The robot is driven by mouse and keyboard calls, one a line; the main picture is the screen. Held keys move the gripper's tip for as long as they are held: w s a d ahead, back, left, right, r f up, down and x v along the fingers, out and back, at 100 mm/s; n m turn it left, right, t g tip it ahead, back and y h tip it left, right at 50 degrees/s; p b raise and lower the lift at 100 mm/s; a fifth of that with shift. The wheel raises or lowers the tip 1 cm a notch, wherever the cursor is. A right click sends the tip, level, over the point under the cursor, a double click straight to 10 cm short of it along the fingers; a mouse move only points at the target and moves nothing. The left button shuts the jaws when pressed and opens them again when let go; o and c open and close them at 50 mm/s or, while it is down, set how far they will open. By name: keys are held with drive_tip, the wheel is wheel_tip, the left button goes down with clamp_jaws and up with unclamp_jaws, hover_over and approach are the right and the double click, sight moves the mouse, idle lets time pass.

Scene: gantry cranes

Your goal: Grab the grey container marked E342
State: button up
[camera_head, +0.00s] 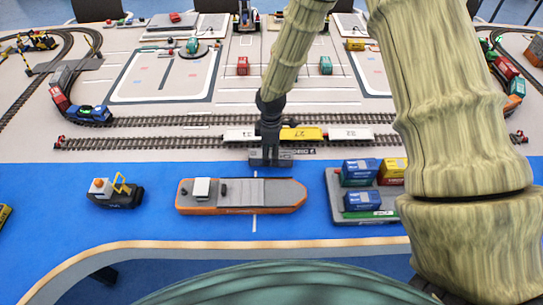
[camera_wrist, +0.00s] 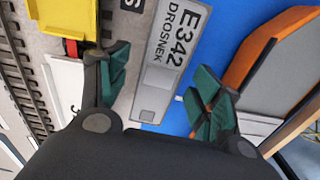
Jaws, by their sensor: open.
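The grey container marked E342 DROSNEK (camera_wrist: 152,92) shows in the wrist view as a long grey block with black lettering. It lies between the two spread green fingertips of my gripper (camera_wrist: 160,88), with a gap on each side. My gripper is open and holds nothing. In the head view my gripper (camera_head: 270,157) points down at the quay edge, between the railway and the blue water. There it hides most of what is below it, and I cannot tell its exact height over the container.
An orange-hulled grey ship (camera_head: 245,196) lies close in front of my gripper. A yellow wagon (camera_head: 301,134) on the track (camera_head: 190,141) stands just behind it. A barge with blue and yellow containers (camera_head: 361,215) is to the right. A small dark boat (camera_head: 118,199) is at left. Open blue water lies between.

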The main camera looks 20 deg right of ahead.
drive_tip(key=shift+f, duration=1.25)
drive_tip(key=shift+c, duration=0.2)
drive_tip(key=c, duration=1.2)
drive_tip(key=shift+o, duration=0.2)
drive_tip(key=shift+r, duration=0.1)
